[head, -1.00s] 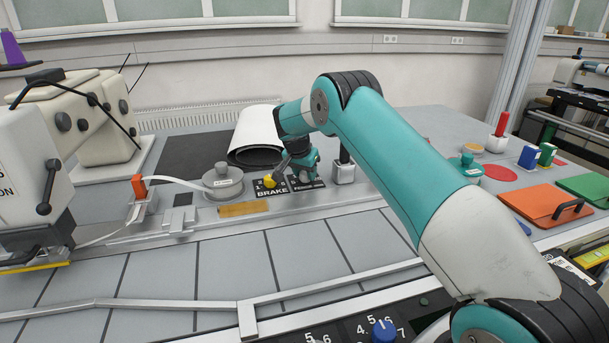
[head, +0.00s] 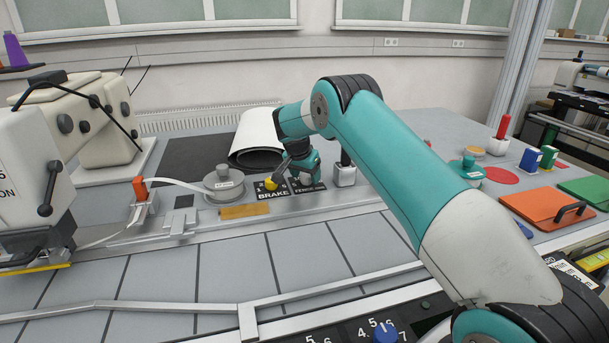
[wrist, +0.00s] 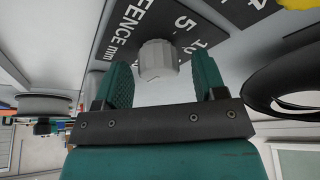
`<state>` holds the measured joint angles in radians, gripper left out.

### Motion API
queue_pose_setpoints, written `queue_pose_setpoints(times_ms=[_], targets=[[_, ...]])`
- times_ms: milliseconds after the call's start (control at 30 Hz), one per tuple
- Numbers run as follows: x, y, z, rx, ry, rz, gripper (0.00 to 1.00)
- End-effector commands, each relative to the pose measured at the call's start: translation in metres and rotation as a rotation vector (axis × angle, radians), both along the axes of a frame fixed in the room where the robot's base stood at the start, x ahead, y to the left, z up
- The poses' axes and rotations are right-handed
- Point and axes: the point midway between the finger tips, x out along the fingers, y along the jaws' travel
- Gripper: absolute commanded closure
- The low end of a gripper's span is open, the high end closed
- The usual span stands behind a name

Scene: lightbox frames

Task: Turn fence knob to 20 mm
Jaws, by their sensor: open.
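The fence knob (wrist: 158,60) is a pale grey ribbed knob on a dark plate (wrist: 150,25) lettered "FENCE mm". In the wrist view the plate shows a 5 and part of another number; the rest of the scale and the knob's setting cannot be read. My gripper (wrist: 161,66) is open, with its two green fingers on either side of the knob and gaps showing between. In the head view my gripper (head: 304,180) points down over the fence plate (head: 309,188) and hides the knob.
A yellow brake knob (head: 270,184) on its BRAKE plate is close at the left. A black-topped post on a white block (head: 344,175) stands close at the right. A rolled sheet (head: 257,140) lies behind. A round grey lidded weight (head: 223,183) is farther left.

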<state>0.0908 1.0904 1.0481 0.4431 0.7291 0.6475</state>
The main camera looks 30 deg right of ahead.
Motion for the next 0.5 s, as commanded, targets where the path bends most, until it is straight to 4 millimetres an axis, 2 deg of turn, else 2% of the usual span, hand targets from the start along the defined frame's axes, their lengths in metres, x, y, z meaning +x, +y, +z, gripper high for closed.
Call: queue_pose_setpoints(times_ms=[167, 500], targets=[[-0.003, 0.008, 0.021, -0.001, -0.005, 0.002, 0.36], [-0.018, 0.038, 0.100, -0.001, -0.005, 0.003, 0.36]])
